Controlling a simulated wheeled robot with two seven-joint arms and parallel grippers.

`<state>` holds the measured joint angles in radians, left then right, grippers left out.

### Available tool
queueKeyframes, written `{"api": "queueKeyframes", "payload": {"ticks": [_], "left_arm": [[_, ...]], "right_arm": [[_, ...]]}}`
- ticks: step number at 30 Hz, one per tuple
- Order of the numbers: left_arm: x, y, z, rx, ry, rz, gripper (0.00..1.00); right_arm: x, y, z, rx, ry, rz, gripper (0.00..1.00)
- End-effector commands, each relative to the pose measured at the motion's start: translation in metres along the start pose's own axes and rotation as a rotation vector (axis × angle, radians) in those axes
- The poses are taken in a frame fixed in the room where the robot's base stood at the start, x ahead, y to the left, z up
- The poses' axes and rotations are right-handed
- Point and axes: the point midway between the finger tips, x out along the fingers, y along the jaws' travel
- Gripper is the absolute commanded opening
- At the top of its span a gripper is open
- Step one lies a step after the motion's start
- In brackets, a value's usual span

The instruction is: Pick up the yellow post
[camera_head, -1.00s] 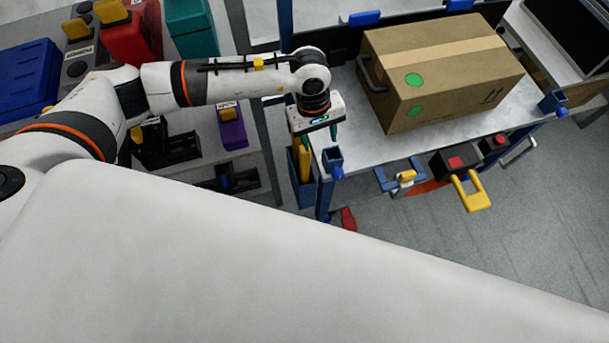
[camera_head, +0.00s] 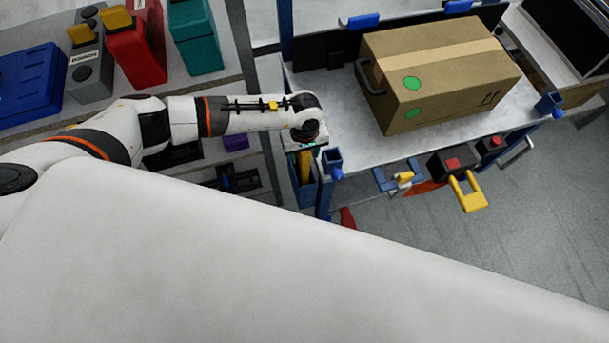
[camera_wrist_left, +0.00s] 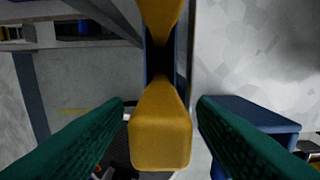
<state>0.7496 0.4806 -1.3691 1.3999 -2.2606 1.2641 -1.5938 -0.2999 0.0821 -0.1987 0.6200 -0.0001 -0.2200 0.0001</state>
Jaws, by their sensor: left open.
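The yellow post (camera_head: 305,170) stands in a narrow blue holder (camera_head: 304,195) at the cart's left front corner. In the head view my left gripper (camera_head: 306,148) is right over the post's upper end, and its fingers are mostly hidden. In the left wrist view the yellow post (camera_wrist_left: 162,130) shows between the two green fingers of the left gripper (camera_wrist_left: 160,104). The fingers are open, with a gap visible on both sides of the post. Its lower part is hidden in the holder. My right gripper is not in view.
A cardboard box (camera_head: 450,75) sits on the cart top (camera_head: 350,150). A blue corner socket (camera_head: 333,161) is close to the right of the gripper and also shows in the wrist view (camera_wrist_left: 255,115). A shelf with colored containers (camera_head: 135,45) stands at left.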

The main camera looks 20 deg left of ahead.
Motion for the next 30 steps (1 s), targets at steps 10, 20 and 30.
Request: {"api": "queueKeyframes", "payload": {"ticks": [10,20,30], "left_arm": [[0.0059,0.0001,0.0001,0.0,0.0,-0.001,0.45],[0.005,-0.0004,0.0004,0.0,0.0,-0.002,0.06],[-0.0033,-0.0008,0.001,0.0,-0.001,-0.003,0.06]], "right_arm": [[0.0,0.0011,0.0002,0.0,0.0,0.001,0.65],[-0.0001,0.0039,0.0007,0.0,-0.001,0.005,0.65],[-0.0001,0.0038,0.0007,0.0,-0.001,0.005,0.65]]}}
